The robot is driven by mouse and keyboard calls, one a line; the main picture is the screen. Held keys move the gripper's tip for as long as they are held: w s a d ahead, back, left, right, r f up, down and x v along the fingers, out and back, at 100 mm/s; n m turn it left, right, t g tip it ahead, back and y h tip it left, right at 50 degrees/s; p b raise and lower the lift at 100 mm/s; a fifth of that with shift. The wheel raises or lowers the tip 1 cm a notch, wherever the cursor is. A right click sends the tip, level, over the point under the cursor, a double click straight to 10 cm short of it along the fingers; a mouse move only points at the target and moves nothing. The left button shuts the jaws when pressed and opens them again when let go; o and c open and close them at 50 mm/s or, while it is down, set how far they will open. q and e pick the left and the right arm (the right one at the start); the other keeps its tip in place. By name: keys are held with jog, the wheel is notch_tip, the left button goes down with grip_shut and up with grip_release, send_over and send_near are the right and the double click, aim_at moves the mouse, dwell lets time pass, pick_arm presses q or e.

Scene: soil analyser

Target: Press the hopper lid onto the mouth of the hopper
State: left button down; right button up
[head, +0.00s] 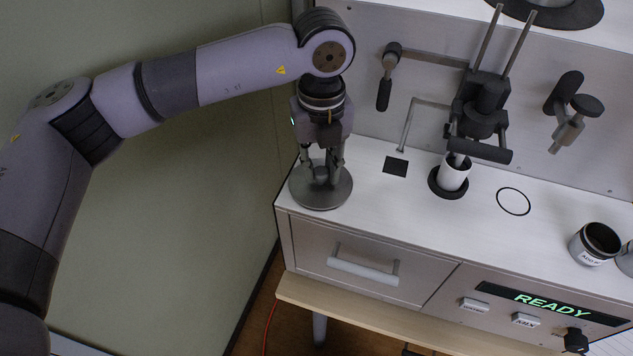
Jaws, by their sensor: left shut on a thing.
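The hopper lid (322,196) is a round grey disc at the left end of the machine's white top. My left gripper (321,175) points straight down over it and is shut on the raised part at its middle. The disc looks flat and level; I cannot tell whether it rests on the surface or is just above it. The hopper mouth (560,14) is probably the dark ring cut off by the top edge at the right, well away from the lid. My right gripper is not in view.
A white cup (453,172) stands in a dark ring under a black press mechanism (483,105). Handles (570,120) stick out from the upright panel. A labelled jar (595,243) stands at the right. A drawer (360,265) and a READY display (540,301) are on the front.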

aim_at(321, 171)
pick_arm(q)
jog(key=shift+r+p, duration=1.05)
jog(key=shift+r, duration=1.45)
